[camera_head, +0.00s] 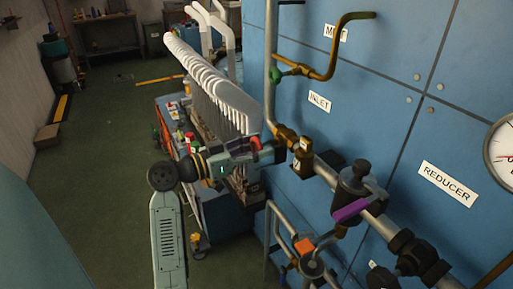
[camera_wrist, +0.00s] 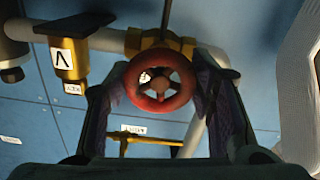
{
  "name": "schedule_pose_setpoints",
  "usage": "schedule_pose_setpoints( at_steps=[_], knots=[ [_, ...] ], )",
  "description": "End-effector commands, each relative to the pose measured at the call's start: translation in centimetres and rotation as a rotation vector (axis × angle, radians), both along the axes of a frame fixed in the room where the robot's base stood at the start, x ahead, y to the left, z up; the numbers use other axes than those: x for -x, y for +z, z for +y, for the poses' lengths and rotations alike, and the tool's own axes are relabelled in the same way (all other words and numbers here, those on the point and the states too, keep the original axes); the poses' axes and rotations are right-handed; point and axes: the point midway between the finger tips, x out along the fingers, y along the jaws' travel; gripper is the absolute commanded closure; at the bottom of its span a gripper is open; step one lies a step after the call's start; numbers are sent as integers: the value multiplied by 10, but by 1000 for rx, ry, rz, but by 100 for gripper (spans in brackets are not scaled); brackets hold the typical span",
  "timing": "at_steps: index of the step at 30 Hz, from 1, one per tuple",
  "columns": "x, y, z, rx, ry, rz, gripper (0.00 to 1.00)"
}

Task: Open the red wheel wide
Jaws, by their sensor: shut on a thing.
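The red wheel (camera_wrist: 160,102) is a small round handwheel with spokes, mounted on a brass valve (camera_wrist: 136,40) on the pipe. In the head view only a bit of the red wheel (camera_head: 255,143) shows; my gripper (camera_head: 257,150) hides the rest. In the wrist view the fingers of my gripper (camera_wrist: 163,80) stand on the left and right sides of the rim, shut on it. The valve body shows in the head view (camera_head: 286,137), just right of the gripper.
A purple lever (camera_head: 350,210) and a black regulator (camera_head: 353,180) sit along the pipe to the right, before the blue panel (camera_head: 385,115). A green handle (camera_head: 277,72) is above. Open floor lies left.

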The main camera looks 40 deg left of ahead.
Motion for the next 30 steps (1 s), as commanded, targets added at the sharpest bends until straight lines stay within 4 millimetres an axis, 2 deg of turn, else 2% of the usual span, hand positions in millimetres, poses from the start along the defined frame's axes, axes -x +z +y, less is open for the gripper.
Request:
schedule_pose_setpoints(
  at_steps=[15,30],
  knots=[
    [2,-1,2,436,5,186,78],
    [1,-2,0,664,3,281,78]
  ],
)
